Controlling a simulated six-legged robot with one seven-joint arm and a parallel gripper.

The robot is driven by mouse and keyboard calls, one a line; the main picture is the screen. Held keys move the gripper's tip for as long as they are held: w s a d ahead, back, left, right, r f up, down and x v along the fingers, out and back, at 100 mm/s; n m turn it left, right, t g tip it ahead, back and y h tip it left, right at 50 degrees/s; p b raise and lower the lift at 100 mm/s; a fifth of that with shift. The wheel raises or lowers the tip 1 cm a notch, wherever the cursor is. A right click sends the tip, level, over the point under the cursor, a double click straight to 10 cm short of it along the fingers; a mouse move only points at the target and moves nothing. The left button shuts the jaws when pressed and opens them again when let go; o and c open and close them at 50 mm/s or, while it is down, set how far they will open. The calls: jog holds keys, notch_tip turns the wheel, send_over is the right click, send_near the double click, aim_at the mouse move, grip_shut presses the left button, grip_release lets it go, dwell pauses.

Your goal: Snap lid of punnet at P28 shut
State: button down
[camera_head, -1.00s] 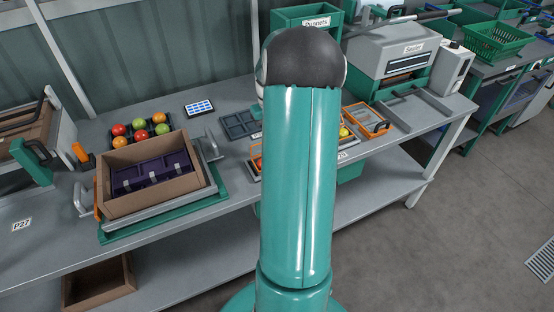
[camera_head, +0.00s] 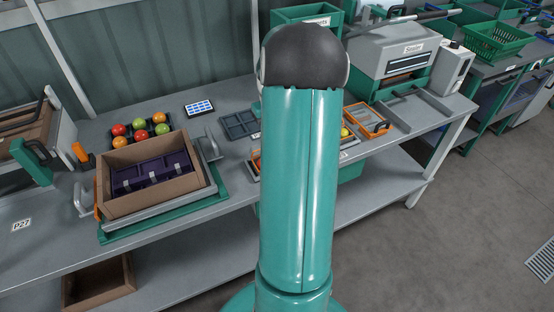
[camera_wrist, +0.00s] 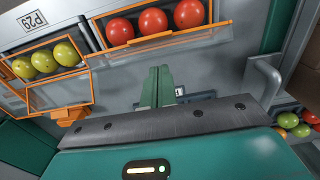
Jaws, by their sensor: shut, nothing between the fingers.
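In the wrist view, an orange-edged punnet of red tomatoes (camera_wrist: 108,33) is at the top centre. Its clear lid (camera_wrist: 165,42) stands open along the near side. To the left is a punnet of yellow-green tomatoes (camera_wrist: 75,44), also with its clear orange-edged lid (camera_wrist: 60,92) open, beside a P29 label (camera_wrist: 33,20). My gripper (camera_wrist: 158,74) has its green fingers together and empty, below the red punnet's lid in the picture and apparently apart from it. A label behind the fingers is mostly covered, so P28 cannot be read. In the head view, my arm hides most of the punnets and the gripper.
A grey handle (camera_wrist: 264,78) stands right of my fingers in the wrist view. The sealer (camera_head: 392,55) stands back right.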

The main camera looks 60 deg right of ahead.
notch_tip(320, 180, up, 7)
dwell(0.6)
jog(key=shift+f, duration=0.1)
dwell(0.5)
